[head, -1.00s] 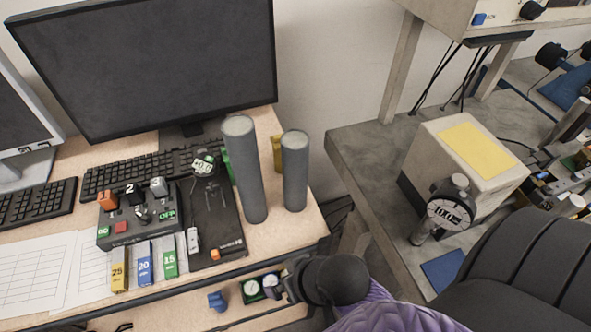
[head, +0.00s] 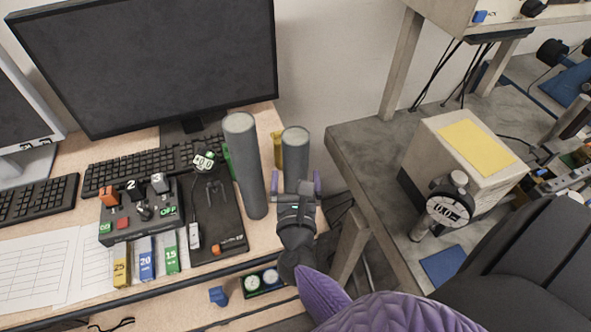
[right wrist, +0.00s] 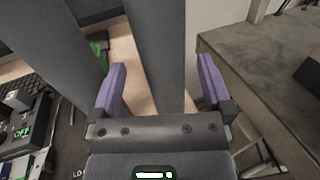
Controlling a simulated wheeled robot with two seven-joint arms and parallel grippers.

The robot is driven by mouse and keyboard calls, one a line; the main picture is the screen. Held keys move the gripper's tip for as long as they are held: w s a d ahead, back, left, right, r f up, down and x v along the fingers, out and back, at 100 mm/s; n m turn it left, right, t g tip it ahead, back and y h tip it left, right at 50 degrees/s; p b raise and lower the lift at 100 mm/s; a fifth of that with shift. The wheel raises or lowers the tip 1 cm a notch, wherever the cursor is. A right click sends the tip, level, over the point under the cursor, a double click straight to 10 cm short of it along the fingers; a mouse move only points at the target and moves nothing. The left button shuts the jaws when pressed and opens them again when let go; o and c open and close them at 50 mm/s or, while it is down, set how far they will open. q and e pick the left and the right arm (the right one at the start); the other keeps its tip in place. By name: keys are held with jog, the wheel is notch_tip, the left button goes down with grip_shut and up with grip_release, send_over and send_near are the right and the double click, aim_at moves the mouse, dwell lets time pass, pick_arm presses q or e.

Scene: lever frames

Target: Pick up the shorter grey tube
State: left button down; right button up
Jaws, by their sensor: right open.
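The shorter grey tube (head: 295,152) stands upright near the right edge of the desk. The taller grey tube (head: 245,165) stands upright just to its left. My right gripper (head: 304,182) is open in front of the shorter tube and hides its lower part. In the right wrist view, the shorter tube (right wrist: 155,55) rises between the two purple fingers of the right gripper (right wrist: 162,85), with a gap to each finger. The taller tube (right wrist: 62,40) is outside the left finger there. My left gripper is not in view.
A black control box (head: 140,212) and a black board (head: 215,220) lie left of the tubes. A yellow object (head: 278,150) stands behind them. A monitor (head: 150,60) is at the back. A grey bench (head: 375,160) stands across a gap on the right.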

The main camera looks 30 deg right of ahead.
aim_at(296, 169)
jog(key=x, duration=0.6)
jog(key=shift+f+b, duration=0.3)
jog(key=shift+b, duration=0.1)
jog(key=shift+c, duration=0.3)
jog(key=shift+r, duration=0.1)
grip_shut()
